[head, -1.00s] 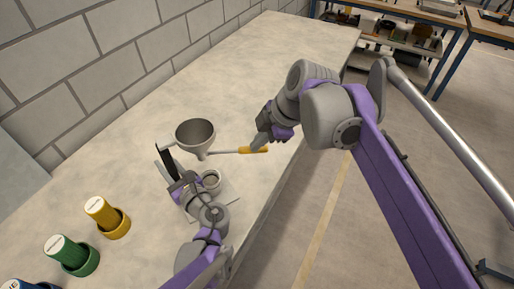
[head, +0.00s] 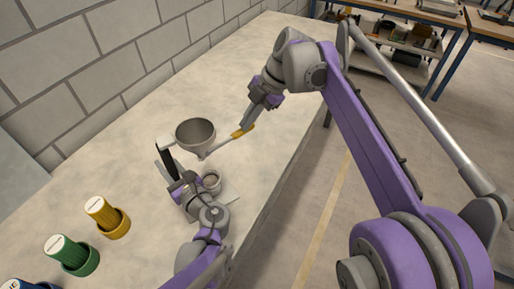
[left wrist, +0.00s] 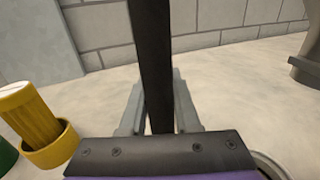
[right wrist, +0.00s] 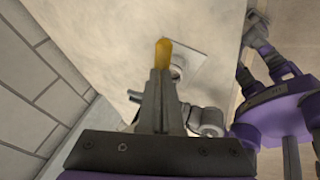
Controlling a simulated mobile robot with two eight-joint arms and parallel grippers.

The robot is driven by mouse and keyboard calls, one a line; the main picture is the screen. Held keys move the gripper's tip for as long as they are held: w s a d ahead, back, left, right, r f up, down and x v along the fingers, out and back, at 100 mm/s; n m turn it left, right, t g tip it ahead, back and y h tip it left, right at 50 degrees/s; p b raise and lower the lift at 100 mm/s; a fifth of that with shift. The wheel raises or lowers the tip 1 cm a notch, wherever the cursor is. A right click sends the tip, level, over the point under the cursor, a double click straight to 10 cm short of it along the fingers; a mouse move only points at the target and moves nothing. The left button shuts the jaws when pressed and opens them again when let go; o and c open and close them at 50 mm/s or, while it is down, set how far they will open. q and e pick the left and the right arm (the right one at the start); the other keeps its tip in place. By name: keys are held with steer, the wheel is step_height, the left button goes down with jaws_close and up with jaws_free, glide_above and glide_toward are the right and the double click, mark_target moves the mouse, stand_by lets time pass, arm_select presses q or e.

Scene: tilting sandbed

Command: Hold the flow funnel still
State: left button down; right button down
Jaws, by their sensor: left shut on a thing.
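The grey funnel (head: 195,133) is upright above the worktop in the head view. A black bar (head: 165,157) stands at its left; it also fills the middle of the left wrist view (left wrist: 152,60). My left gripper (head: 176,173) is shut on this bar. A thin rod (head: 217,146) with a yellow handle (head: 243,131) runs from near the funnel's spout. My right gripper (head: 249,122) is at this handle; its fingers look together in the right wrist view, with the yellow handle (right wrist: 163,52) at their tips. Whether they grip it is unclear.
A small round cup (head: 211,180) stands on a pale plate below the funnel. Yellow (head: 104,215) and green (head: 69,252) containers stand at the lower left, with a blue one at the corner. The worktop beyond the funnel is clear.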

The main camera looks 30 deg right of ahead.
steer(key=shift+w+f, duration=0.1)
steer(key=shift+w, duration=0.15)
steer(key=shift+s+a, duration=0.1)
steer(key=shift+s, duration=0.05)
steer(key=shift+s+a, duration=0.6)
steer(key=shift+s+d, duration=0.15)
steer(key=s+v, duration=0.2)
steer(key=v, duration=1.1)
steer(key=shift+s+f, duration=0.2)
steer(key=shift+s, duration=0.1)
